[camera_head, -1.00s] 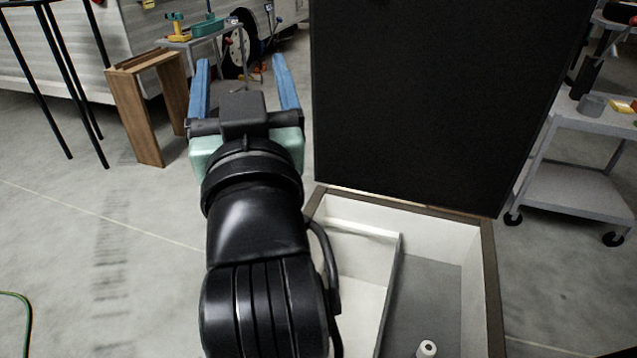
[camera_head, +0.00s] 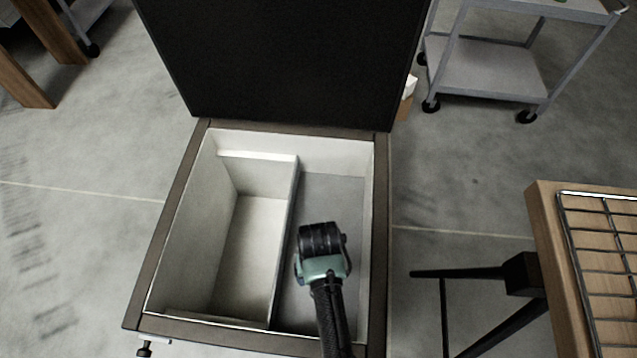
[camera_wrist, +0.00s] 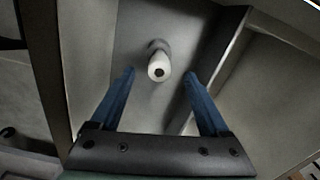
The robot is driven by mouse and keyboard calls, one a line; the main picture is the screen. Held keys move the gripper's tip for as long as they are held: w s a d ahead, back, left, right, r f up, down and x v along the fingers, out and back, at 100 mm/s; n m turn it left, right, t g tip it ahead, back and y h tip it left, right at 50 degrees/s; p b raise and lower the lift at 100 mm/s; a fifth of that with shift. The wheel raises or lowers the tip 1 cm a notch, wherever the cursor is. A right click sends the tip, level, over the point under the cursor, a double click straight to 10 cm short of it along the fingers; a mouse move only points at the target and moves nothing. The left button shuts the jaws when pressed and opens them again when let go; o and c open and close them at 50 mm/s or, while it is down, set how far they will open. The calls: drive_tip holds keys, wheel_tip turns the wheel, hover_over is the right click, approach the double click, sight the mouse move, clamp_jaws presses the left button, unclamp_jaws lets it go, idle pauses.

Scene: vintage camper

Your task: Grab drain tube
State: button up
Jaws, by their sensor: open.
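The tube appears beyond the fingertips; the exact gap is hard to tell. In the head view my arm reaches down over the right compartment and hides both the tube and the fingers.
The open box (camera_head: 175,240) has a brown rim, white walls and a divider (camera_head: 287,235) between its compartments. Its black lid (camera_head: 280,60) stands raised at the back. A grey cart (camera_head: 490,70) is at back right, and a wooden table with a wire rack (camera_head: 605,240) at right.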

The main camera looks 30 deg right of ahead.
drive_tip(key=f+b, duration=0.1)
drive_tip(key=f, duration=0.1)
drive_tip(key=f+b, duration=0.1)
drive_tip(key=f, duration=0.1)
drive_tip(key=f+b, duration=0.1)
drive_tip(key=f, duration=0.2)
drive_tip(key=shift+w+d+b, duration=0.1)
drive_tip(key=shift+w+b, duration=0.2)
clamp_jaws()
